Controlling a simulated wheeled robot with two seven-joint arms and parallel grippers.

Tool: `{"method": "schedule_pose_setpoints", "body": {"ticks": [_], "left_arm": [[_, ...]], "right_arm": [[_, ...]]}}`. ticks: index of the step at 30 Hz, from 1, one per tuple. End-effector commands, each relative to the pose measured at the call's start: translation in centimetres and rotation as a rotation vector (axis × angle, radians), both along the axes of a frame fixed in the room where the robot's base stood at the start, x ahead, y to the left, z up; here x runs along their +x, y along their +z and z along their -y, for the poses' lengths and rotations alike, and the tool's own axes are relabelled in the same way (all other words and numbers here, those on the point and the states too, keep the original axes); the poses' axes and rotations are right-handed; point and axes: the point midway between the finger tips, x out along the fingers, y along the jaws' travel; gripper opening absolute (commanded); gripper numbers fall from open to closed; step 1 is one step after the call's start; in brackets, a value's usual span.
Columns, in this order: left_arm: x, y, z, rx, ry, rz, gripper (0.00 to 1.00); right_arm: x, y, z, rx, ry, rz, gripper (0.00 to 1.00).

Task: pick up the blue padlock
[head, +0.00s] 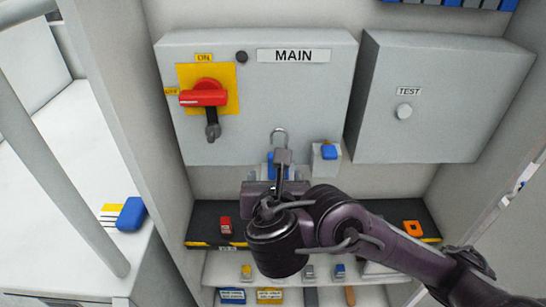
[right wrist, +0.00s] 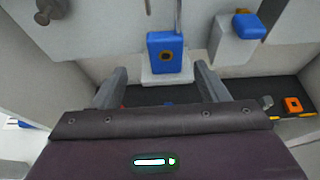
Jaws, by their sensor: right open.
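The blue padlock (right wrist: 165,45) has an orange round patch on its face and sits upright on a small light ledge (right wrist: 167,78). In the head view the padlock (head: 270,166) is mostly hidden behind my right gripper (head: 282,163), with its grey shackle standing above. In the right wrist view my right gripper (right wrist: 160,75) is open, its two fingers apart. The padlock shows between and beyond the fingertips, and nothing is held. I cannot tell whether a finger touches it. My left gripper is not in view.
The MAIN box (head: 300,85) with a red switch handle (head: 204,95) is above. Another blue item (head: 329,152) sits on a white holder to the right. The shelf below holds a red padlock (head: 225,225) and an orange piece (head: 412,228). A blue object (head: 131,213) is at left.

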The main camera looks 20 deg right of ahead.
Motion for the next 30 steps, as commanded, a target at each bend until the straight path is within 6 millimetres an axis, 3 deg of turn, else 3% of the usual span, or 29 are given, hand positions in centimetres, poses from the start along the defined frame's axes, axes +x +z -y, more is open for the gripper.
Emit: {"method": "schedule_pose_setpoints", "body": {"ticks": [5,13,23,30], "left_arm": [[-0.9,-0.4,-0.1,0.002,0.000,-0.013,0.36],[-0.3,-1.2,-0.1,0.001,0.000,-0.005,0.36],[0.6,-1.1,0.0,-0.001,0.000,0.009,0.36],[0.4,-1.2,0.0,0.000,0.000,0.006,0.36]], "right_arm": [[1.8,-0.9,0.8,0.001,-0.004,-0.001,0.67],[5.0,-2.7,2.2,0.003,-0.004,0.000,0.67],[5.6,-2.9,2.4,0.008,-0.003,-0.003,0.67],[5.6,-2.9,2.4,0.008,-0.003,-0.003,0.36]]}}
